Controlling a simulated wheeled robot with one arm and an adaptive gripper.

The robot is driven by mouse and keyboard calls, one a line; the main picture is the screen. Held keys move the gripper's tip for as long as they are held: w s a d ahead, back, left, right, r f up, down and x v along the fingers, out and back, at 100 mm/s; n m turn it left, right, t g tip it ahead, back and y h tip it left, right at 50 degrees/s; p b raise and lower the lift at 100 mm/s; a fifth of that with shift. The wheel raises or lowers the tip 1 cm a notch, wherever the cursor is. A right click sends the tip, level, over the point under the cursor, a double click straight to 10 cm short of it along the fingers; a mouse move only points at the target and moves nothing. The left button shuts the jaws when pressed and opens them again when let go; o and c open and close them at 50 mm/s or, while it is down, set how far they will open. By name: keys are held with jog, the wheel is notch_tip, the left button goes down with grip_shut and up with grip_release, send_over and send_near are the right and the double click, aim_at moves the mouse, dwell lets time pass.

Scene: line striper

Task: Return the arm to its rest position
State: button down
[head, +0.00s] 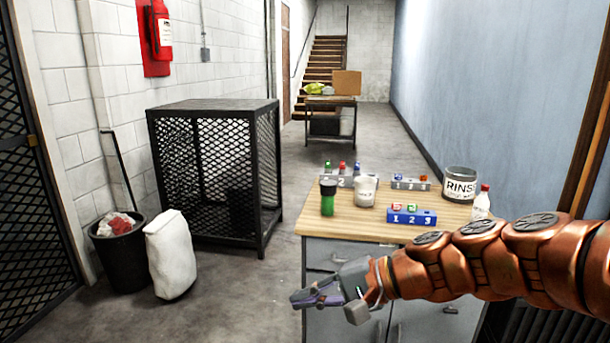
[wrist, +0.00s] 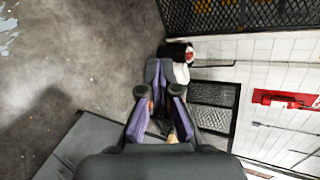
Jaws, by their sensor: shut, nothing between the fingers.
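My orange arm (head: 480,262) reaches in from the right in the head view, across the front of the wooden-topped cabinet. My gripper (head: 297,298) is at its left end, in front of the cabinet's left side and lower than its top. The gripper holds nothing. In the wrist view the fingers (wrist: 158,75) come together at their tips, with bare floor to their left. The wrist view is turned sideways.
The wooden top (head: 345,226) holds a blue numbered block (head: 411,217), a green-and-black bottle (head: 328,198), a white container (head: 365,191) and a RINSE tub (head: 460,184). A mesh cage (head: 215,170), a bin (head: 122,255) and a white bag (head: 170,255) stand left. Floor between is clear.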

jog(key=s+d+f+n+g+h+p, duration=0.1)
jog(key=s+f+n+g+h+p, duration=0.15)
jog(key=s, duration=0.65)
jog(key=s+d+n+g+h+p, duration=0.2)
jog(key=s+d+h+p, duration=0.5)
jog(key=s+d, duration=0.7)
jog(key=d+n+h, duration=0.1)
jog(key=d+h, duration=0.1)
jog(key=d, duration=0.1)
jog(key=shift+s+h, duration=0.3)
jog(key=shift+h, duration=0.05)
